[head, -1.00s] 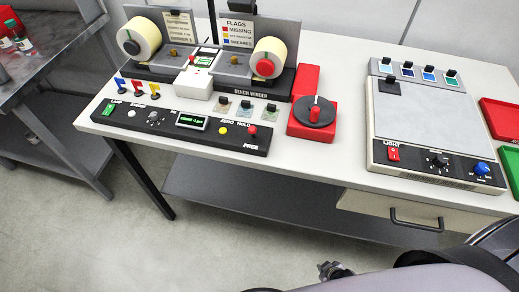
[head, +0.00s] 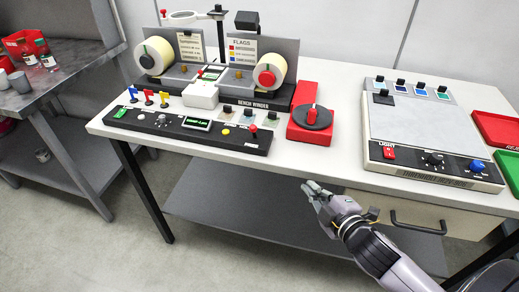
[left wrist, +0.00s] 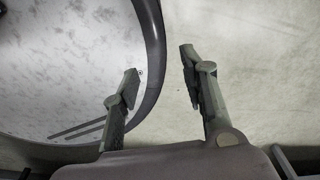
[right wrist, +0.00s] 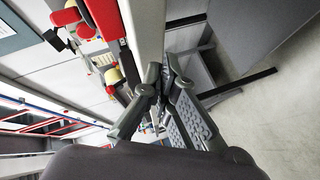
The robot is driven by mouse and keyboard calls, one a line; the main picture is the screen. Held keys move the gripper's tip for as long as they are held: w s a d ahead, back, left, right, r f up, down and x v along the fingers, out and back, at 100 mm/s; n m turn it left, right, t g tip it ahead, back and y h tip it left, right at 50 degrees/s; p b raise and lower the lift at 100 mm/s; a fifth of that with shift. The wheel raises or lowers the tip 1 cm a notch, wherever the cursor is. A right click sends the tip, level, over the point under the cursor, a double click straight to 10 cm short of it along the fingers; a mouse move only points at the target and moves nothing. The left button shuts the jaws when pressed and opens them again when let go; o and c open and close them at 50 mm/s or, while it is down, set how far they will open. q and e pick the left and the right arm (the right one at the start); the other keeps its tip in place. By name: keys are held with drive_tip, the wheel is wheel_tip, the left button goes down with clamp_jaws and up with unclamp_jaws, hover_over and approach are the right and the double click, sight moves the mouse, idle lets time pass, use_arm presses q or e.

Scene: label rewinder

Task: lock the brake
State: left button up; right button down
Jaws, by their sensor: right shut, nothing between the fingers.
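The bench winder (head: 255,104) stands on the white table with two cream label rolls. Its black control panel (head: 185,130) in front has a red-topped lever (head: 253,130) at its right end, near the word FREE. Beside it is a red block (head: 297,132) with a black round dial and a red handle (head: 312,114). No label names the brake legibly. My right gripper (head: 312,187) is shut and empty, in front of the table edge, below the red block. It also shows in the right wrist view (right wrist: 160,95). My left gripper (left wrist: 160,80) is open and empty in the left wrist view.
A light box (head: 430,120) with switches stands to the right, beside red (head: 495,128) and green (head: 510,165) trays. A drawer (head: 395,208) with a dark handle is under the tabletop. A grey side table (head: 75,80) holds cups and a red bin at left.

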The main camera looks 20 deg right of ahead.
sight(263, 148)
use_arm(q)
drive_tip(key=shift+w+f, duration=0.1)
drive_tip(key=shift+w, duration=0.25)
use_arm(e)
drive_tip(key=w+a+r+n+t+y, duration=0.1)
drive_tip(key=a+r+n+t+y, duration=0.1)
drive_tip(key=r+n+y, duration=0.3)
wheel_tip(263, 148, up, 3)
drive_tip(key=a+n, duration=0.1)
drive_tip(key=n, duration=0.2)
drive_tip(key=shift+w+a+y, duration=0.15)
drive_tip(key=shift+a+y, duration=0.15)
drive_tip(key=shift+a, duration=0.05)
drive_tip(key=shift+w, duration=0.1)
drive_tip(key=p+x, duration=0.3)
drive_tip(key=x, duration=0.9)
drive_tip(key=shift+w+a, duration=0.1)
drive_tip(key=shift+w, duration=0.15)
use_arm(q)
drive_tip(key=shift+r, duration=1.55)
use_arm(e)
drive_tip(key=shift+w+a+f, duration=0.15)
drive_tip(key=shift+w+a, duration=0.05)
drive_tip(key=shift+w, duration=0.4)
